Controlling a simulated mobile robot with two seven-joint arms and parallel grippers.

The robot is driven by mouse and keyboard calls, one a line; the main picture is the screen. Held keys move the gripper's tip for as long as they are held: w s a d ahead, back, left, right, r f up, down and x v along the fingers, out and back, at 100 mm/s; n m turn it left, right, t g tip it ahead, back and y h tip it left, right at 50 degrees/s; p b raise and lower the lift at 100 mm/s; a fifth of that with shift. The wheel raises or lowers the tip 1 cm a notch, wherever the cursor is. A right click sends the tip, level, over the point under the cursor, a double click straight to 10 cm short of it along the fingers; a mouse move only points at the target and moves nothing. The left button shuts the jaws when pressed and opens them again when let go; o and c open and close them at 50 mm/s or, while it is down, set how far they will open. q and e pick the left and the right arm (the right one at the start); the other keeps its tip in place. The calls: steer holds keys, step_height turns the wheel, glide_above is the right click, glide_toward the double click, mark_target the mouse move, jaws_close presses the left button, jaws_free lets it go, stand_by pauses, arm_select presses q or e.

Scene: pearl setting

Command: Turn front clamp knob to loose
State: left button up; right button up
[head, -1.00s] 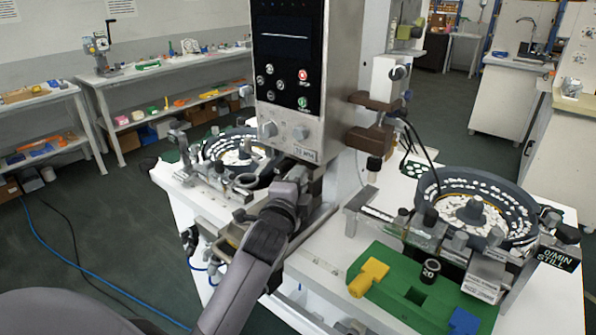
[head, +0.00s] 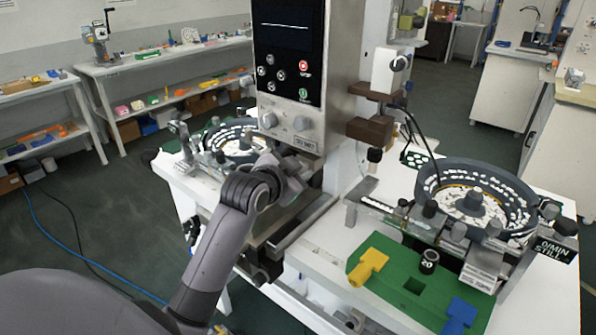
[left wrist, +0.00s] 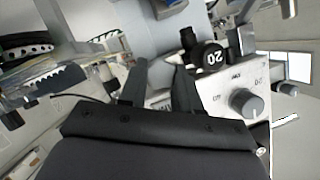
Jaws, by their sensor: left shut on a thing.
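My left gripper (head: 291,178) reaches the front of the grey machine (head: 290,105), below its control panel. In the left wrist view its two dark fingers (left wrist: 161,72) stand a little apart. A black knob marked 20 (left wrist: 209,57) shows just beyond the fingertips. A grey dial (left wrist: 245,103) on a light labelled panel is to their right. My right gripper is not in view.
A bowl feeder (head: 476,205) stands on the white table at right, behind a green board (head: 405,300) with yellow and blue pieces. Another bowl feeder (head: 235,140) is left of the machine. A brown bracket (head: 370,130) juts from the machine's right side.

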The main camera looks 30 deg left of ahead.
arm_select(q)
steer(key=n+h, duration=0.1)
steer(key=n, duration=0.1)
steer(key=n+h, duration=0.2)
steer(key=shift+a+n+g, duration=0.2)
steer(key=shift+n+g, duration=0.1)
steer(key=shift+n, duration=0.1)
stand_by(0.4)
steer(key=o, duration=1.1)
steer(key=shift+c, duration=0.2)
steer(key=v, duration=0.7)
steer(key=shift+b, duration=0.3)
steer(key=shift+s+a, duration=0.1)
